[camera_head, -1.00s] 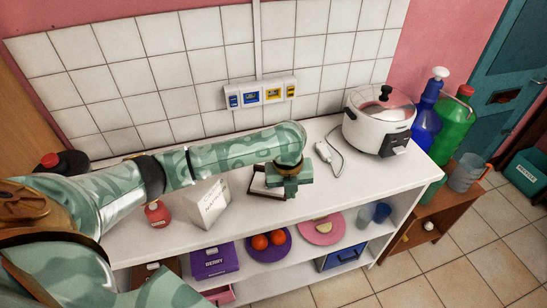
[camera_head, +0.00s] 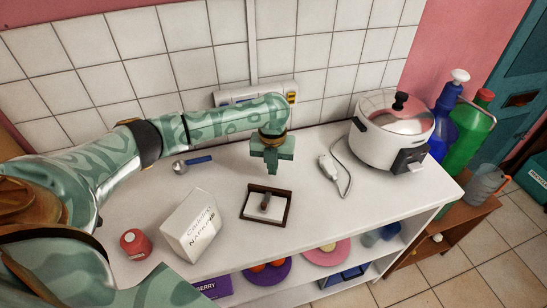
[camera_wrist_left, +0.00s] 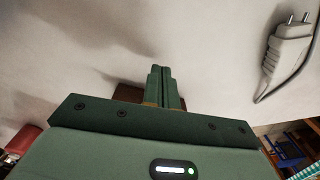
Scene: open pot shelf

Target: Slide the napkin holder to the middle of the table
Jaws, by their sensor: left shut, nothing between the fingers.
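The napkin holder (camera_head: 284,210) is a dark brown square tray with white napkins and a dark bar lying across them. It lies flat on the white top, right of the napkin carton. My left gripper (camera_head: 272,170) is shut and empty, fingers pointing down, on the wall side of the holder and apart from it. In the left wrist view the shut fingertips (camera_wrist_left: 160,70) show, and a brown part of the holder (camera_wrist_left: 127,92) shows behind them, mostly hidden by the gripper. My right gripper is out of view.
A white napkin carton (camera_head: 190,227) and a red jar (camera_head: 134,244) stand left of the holder. A spoon (camera_head: 190,163) lies near the wall. A plug with cord (camera_head: 328,167) and a white cooker (camera_head: 390,137) are to the right. The white top (camera_head: 225,180) is bare around the holder.

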